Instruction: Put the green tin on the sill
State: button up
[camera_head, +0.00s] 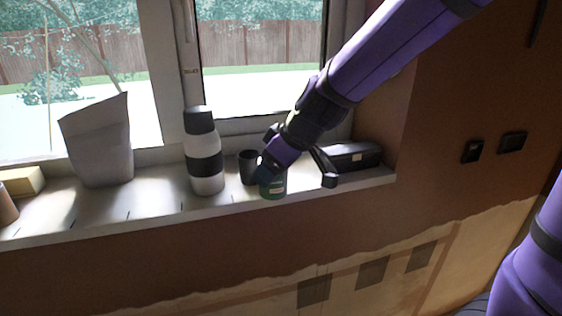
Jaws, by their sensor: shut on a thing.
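The green tin (273,191) is at the front edge of the white window sill (150,210), upright, with its upper part hidden by my gripper. My gripper (268,172) reaches down from the upper right and is shut on the tin. The tin's base looks at or very close to the sill surface; I cannot tell whether it touches.
A dark cup (248,167) stands just left of the tin, and a white and black bottle (204,155) further left. A grey bag (98,142) and a yellowish box (22,181) are at the left. A black case (352,156) lies to the right. Bare sill shows between bag and bottle.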

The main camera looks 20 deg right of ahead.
jog(key=w+d, duration=0.2)
jog(key=w, duration=0.2)
jog(key=w+d+f, duration=0.1)
jog(key=w+d, duration=0.2)
jog(key=w, duration=0.2)
jog(key=w+d, duration=0.2)
jog(key=w, duration=0.3)
jog(key=shift+d+f, duration=0.2)
jog(key=shift+f, duration=0.05)
jog(key=shift+w, duration=0.1)
jog(key=shift+f, duration=1.75)
jog(key=shift+d, duration=0.1)
jog(key=o, duration=1)
jog(key=shift+f, duration=0.1)
